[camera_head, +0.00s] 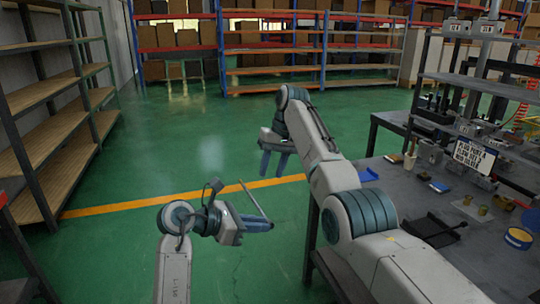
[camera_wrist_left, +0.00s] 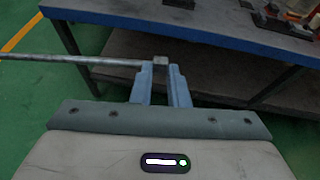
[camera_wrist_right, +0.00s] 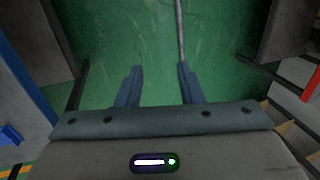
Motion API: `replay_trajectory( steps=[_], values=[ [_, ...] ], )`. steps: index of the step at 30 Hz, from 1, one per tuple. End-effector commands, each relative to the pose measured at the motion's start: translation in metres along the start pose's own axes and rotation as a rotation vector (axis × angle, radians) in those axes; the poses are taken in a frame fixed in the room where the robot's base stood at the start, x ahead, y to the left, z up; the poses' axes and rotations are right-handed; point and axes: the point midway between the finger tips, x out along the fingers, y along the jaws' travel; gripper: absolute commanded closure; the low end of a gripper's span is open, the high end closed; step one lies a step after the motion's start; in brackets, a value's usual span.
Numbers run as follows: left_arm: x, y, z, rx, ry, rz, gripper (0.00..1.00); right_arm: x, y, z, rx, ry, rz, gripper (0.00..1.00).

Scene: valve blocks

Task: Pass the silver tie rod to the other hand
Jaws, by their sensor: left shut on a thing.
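The silver tie rod (camera_head: 252,197) is a thin grey bar, seen slanting up and left from my left gripper (camera_head: 266,226). In the left wrist view the rod (camera_wrist_left: 80,60) runs left from the fingertips, and my left gripper (camera_wrist_left: 160,72) is shut on it near its one visible end. My right gripper (camera_head: 273,172) hangs above and beyond the rod, fingers pointing down, open and empty. In the right wrist view its fingers (camera_wrist_right: 158,72) are apart; the rod (camera_wrist_right: 180,28) runs from the top edge towards the right finger. Whether they touch, I cannot tell.
A dark workbench (camera_head: 400,190) with several parts and a sign (camera_head: 474,157) stands at the right, its edge close to my arms. Wooden shelving (camera_head: 60,120) stands at the left. The green floor (camera_head: 190,140) between is clear.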

Motion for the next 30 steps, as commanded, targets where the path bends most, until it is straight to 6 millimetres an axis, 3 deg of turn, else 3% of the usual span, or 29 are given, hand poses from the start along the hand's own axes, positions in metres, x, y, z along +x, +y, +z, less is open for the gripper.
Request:
replay_trajectory(
  steps=[3, 8, 14, 24, 30],
  values=[
    [0.0, 0.0, 0.0, 0.001, -0.001, 0.0, 1.0, -0.027, -0.014, 0.004, -0.02, -0.008, 0.007, 0.66],
    [0.0, 0.0, 0.0, 0.001, -0.001, 0.0, 1.0, -0.033, -0.021, 0.006, -0.028, -0.016, 0.011, 0.66],
    [0.0, 0.0, 0.0, 0.001, -0.001, 0.0, 1.0, -0.006, -0.02, 0.007, -0.028, -0.017, 0.01, 0.66],
    [0.0, 0.0, 0.001, 0.001, -0.001, 0.0, 1.0, 0.056, -0.02, 0.008, -0.028, -0.015, 0.01, 0.66],
    [0.0, 0.0, 0.001, 0.001, -0.001, 0.0, 1.0, 0.077, -0.019, 0.008, -0.027, -0.014, 0.012, 0.66]
  ],
)
